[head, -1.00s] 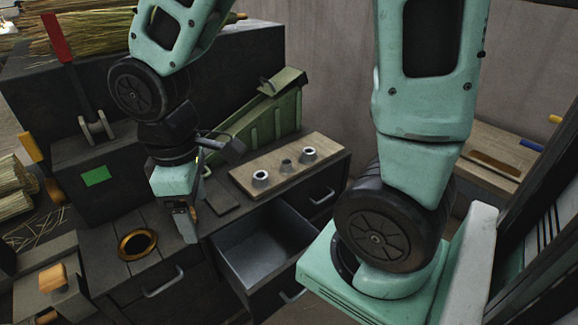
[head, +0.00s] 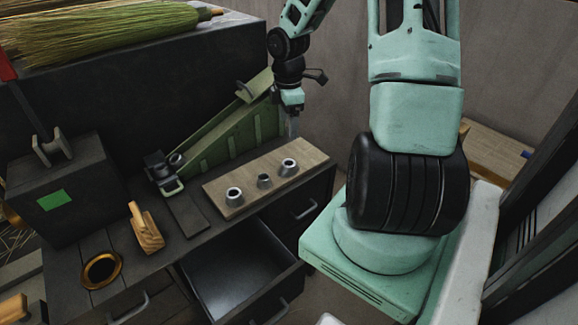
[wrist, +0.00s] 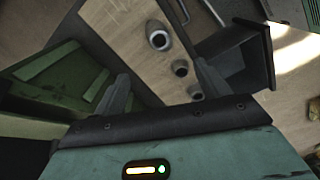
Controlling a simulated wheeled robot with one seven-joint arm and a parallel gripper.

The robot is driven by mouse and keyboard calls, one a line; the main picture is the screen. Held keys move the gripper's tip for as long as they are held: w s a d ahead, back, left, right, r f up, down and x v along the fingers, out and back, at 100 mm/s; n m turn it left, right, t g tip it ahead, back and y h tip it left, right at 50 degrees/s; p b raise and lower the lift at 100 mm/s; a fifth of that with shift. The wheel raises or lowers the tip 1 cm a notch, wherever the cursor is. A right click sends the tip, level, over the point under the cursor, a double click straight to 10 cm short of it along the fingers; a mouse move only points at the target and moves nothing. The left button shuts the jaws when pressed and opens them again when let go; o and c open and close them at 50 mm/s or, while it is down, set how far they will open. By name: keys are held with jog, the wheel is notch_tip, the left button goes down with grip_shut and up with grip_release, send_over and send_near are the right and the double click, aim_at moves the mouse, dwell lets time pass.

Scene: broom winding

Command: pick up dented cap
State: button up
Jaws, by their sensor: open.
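Three grey metal caps stand in a row on a pale wooden board: a left one (head: 234,196), a smaller middle one (head: 264,181) and a right one (head: 289,167). The wrist view also shows the row, with caps at the top (wrist: 160,39), middle (wrist: 180,69) and bottom (wrist: 195,92). I cannot tell which cap is dented. My gripper (head: 293,124) is open and empty, above the bench beyond the board's right end. In the wrist view its fingers (wrist: 160,88) are spread, and the right finger lies close to the lower caps in the picture.
A green ramp (head: 225,135) stands behind the board, with a dark fitting (head: 156,167) at its low end. An open drawer (head: 240,270) juts out below. A wooden tool (head: 147,230) and a brass ring (head: 101,269) are on the bench at left.

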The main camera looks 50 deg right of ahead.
send_over(289, 163)
jog(key=s+a, duration=0.1)
jog(key=a, duration=0.1)
notch_tip(289, 163, down, 10)
jog(key=shift+s+r+b, duration=0.1)
jog(key=shift+b, duration=0.3)
jog(key=shift+d+f, duration=0.2)
jog(key=shift+f, duration=2.7)
jog(key=c, duration=1)
